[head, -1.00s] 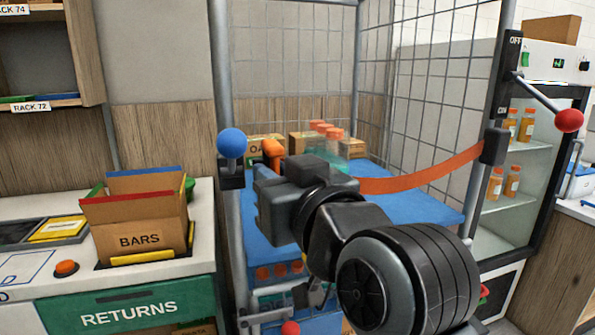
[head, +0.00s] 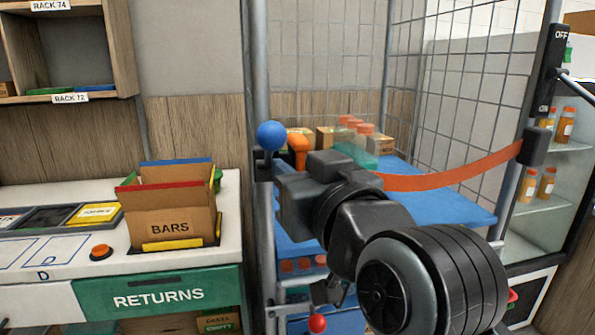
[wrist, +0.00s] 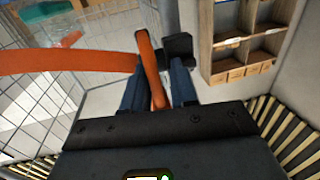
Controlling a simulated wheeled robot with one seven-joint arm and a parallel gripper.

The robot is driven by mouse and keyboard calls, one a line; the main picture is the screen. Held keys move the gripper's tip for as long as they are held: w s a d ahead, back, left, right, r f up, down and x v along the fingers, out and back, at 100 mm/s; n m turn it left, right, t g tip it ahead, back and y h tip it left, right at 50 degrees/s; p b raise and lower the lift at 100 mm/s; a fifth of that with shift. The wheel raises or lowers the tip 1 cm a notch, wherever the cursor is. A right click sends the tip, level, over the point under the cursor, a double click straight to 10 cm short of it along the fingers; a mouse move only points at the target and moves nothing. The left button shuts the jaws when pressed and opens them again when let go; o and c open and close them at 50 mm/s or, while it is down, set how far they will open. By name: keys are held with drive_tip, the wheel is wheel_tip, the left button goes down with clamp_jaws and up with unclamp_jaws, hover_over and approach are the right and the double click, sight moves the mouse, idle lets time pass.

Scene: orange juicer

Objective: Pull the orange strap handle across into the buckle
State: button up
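The orange strap (head: 450,173) runs from a dark block on the right post (head: 534,146) across the front of the wire cage. Its orange handle (head: 298,146) stands upright just right of the buckle (head: 263,165), a dark block on the left post below a blue ball (head: 271,135). My gripper (wrist: 158,88) is shut on the handle (wrist: 150,65), with a blue-grey finger on each side. In the wrist view the dark buckle (wrist: 178,46) lies just beyond the right finger, close to the handle. Whether handle and buckle touch is unclear.
Left of the cage, a counter (head: 100,262) holds an open BARS box (head: 170,228) and an orange button (head: 101,251). Inside the cage are a blue surface (head: 440,195), cartons and orange-capped containers (head: 355,130). A red ball (head: 317,323) sits low near the left post.

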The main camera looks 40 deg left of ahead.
drive_tip(key=b+v, duration=0.1)
drive_tip(key=v, duration=0.6)
drive_tip(key=shift+s+d, duration=0.15)
drive_tip(key=shift+d, duration=0.2)
drive_tip(key=s+d+f+m+t+h, duration=0.1)
drive_tip(key=d+f+m+t+h, duration=0.3)
drive_tip(key=d+f, duration=0.8)
drive_tip(key=s+d+f+m+t+h, duration=0.2)
drive_tip(key=d+f+m+h, duration=0.25)
drive_tip(key=d+f, duration=0.7)
drive_tip(key=s+d+f+m+t+h, duration=0.1)
drive_tip(key=s+d+f+m+h, duration=0.4)
drive_tip(key=s+d, duration=0.6)
drive_tip(key=s+d+h, duration=0.2)
drive_tip(key=s+d, duration=0.4)
drive_tip(key=s, duration=0.7)
drive_tip(key=shift+s+d+r+n, duration=0.2)
drive_tip(key=shift+s+r+n, duration=0.1)
drive_tip(key=shift+r+n, duration=0.15)
drive_tip(key=shift+h, duration=0.25)
drive_tip(key=shift+c, duration=0.4)
